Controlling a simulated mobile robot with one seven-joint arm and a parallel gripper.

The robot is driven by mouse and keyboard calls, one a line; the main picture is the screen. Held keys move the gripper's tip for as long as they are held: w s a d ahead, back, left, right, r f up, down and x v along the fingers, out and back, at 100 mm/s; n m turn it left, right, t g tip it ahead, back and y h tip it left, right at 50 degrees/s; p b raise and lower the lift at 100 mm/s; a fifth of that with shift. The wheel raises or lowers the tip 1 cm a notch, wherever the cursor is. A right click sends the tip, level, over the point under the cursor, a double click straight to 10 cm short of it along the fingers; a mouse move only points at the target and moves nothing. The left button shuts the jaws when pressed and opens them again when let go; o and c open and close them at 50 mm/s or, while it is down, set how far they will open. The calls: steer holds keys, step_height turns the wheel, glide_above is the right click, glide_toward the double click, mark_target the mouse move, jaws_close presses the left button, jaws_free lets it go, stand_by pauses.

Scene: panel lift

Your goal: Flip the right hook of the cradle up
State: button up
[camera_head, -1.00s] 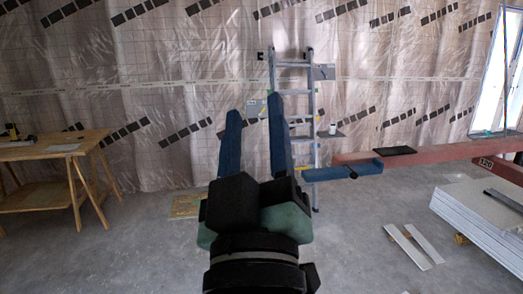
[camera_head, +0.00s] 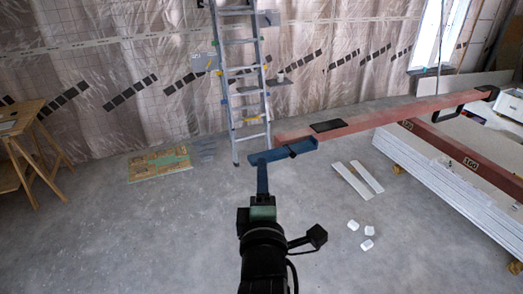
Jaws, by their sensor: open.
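A long red cradle arm (camera_head: 400,112) runs from mid-picture to the upper right, with a black pad (camera_head: 328,126) on it. My gripper (camera_head: 262,168) is below the blue piece's left end. Its blue fingers are seen almost edge-on and overlap in the picture, so the gap between them is hidden. It is open. I cannot tell whether a fingertip touches the hook.
A stack of white panels (camera_head: 440,170) stands at the right under a second red beam (camera_head: 465,155). A ladder (camera_head: 240,85) leans at the back wall. A wooden table (camera_head: 30,135) is at the left.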

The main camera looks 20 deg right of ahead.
mark_target(261, 155)
steer(key=p+x, duration=0.2)
steer(key=x, duration=0.4)
steer(key=shift+w+d, duration=0.15)
steer(key=shift+w, duration=0.15)
jaws_close()
stand_by(1.2)
